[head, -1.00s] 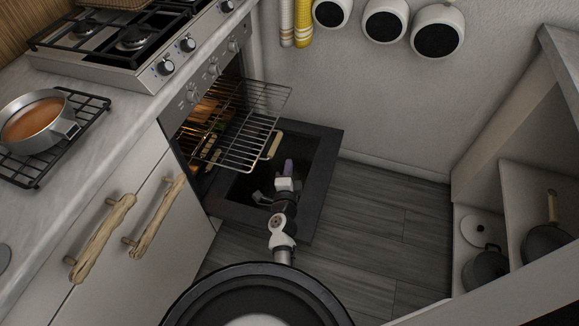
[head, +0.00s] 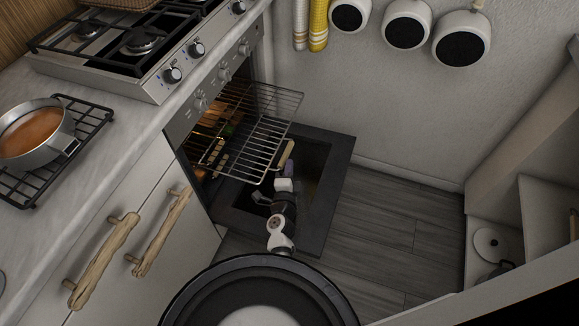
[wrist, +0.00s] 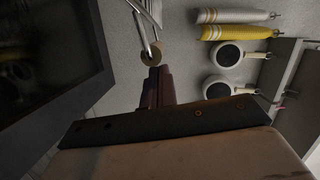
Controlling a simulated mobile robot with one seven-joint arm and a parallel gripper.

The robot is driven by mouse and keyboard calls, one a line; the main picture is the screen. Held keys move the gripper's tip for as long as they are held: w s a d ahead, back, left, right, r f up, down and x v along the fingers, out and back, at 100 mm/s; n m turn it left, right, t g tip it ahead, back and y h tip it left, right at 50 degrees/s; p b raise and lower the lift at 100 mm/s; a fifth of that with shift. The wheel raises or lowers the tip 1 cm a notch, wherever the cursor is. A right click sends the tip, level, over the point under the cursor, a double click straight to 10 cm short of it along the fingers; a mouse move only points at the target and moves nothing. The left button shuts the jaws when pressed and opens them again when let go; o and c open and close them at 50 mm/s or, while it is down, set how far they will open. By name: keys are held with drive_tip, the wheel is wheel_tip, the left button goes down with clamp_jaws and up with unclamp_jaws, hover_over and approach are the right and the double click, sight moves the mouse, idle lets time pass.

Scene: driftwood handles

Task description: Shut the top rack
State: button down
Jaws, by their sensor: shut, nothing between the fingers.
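The top rack (head: 262,130) is a wire rack pulled well out of the open oven, over the lowered door. A short wooden handle (head: 282,156) sits at its front edge. In the wrist view the rack's wires (wrist: 146,14) and the round end of the handle (wrist: 153,54) show just beyond my fingertips. My gripper (head: 289,164) is shut and empty, in front of the rack beside the handle. Its fingers also show in the wrist view (wrist: 156,85). I cannot tell whether they touch the handle.
The dark oven door (head: 335,165) lies open below the rack. Cabinets with driftwood handles (head: 105,262) stand at left, under a counter with a pan (head: 35,135). Pans and yellow and white rolled items hang on the back wall. An open shelf unit (head: 520,215) stands at right. The floor between is clear.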

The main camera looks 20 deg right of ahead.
drive_tip(key=shift+w+a, duration=0.1)
drive_tip(key=w+a+p, duration=0.1)
drive_tip(key=w+a, duration=0.2)
drive_tip(key=a, duration=0.2)
drive_tip(key=w+a+p, duration=0.2)
drive_tip(key=w+a, duration=0.2)
drive_tip(key=a, duration=0.1)
drive_tip(key=w+a+p, duration=0.1)
drive_tip(key=w+a, duration=0.3)
drive_tip(key=a, duration=0.2)
drive_tip(key=shift+w, duration=0.25)
drive_tip(key=shift+d, duration=0.1)
drive_tip(key=shift+d+p, duration=0.1)
drive_tip(key=shift+p, duration=0.2)
